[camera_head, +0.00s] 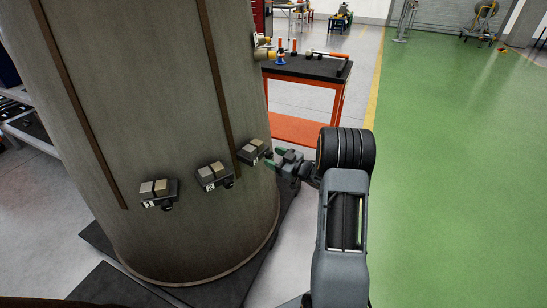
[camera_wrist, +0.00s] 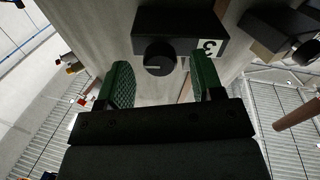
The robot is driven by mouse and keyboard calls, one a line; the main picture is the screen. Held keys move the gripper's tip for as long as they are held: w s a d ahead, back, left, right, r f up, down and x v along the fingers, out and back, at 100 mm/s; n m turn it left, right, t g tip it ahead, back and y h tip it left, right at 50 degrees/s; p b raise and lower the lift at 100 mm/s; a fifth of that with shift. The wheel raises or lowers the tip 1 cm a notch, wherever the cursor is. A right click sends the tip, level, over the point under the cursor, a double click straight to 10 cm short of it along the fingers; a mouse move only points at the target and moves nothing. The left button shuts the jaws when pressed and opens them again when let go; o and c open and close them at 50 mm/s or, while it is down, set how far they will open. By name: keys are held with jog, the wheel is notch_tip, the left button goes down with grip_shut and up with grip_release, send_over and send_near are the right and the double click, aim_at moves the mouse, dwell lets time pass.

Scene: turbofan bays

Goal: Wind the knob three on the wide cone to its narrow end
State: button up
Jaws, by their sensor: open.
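The wide cone (camera_head: 150,90) is a large grey-brown body at the left of the head view, with several small dark boxes along its lower side. Box three (camera_wrist: 180,28), marked "3", carries a round black knob (camera_wrist: 160,58) with a pale line across its face. In the head view that box (camera_head: 254,151) is the one farthest right. My gripper (camera_wrist: 157,82) is open, with its green-padded fingers on either side of the knob and a gap showing at each. In the head view my gripper (camera_head: 278,162) reaches the cone from the right, and the knob there is hard to see.
Two more boxes (camera_head: 214,176) and (camera_head: 158,192) sit to the left on the cone; a neighbouring box (camera_wrist: 280,30) shows in the wrist view. A red cart (camera_head: 310,70) with tools stands behind. Green floor (camera_head: 450,180) at the right is clear.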

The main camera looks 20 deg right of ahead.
jog(key=v, duration=1.3)
jog(key=shift+a, duration=0.1)
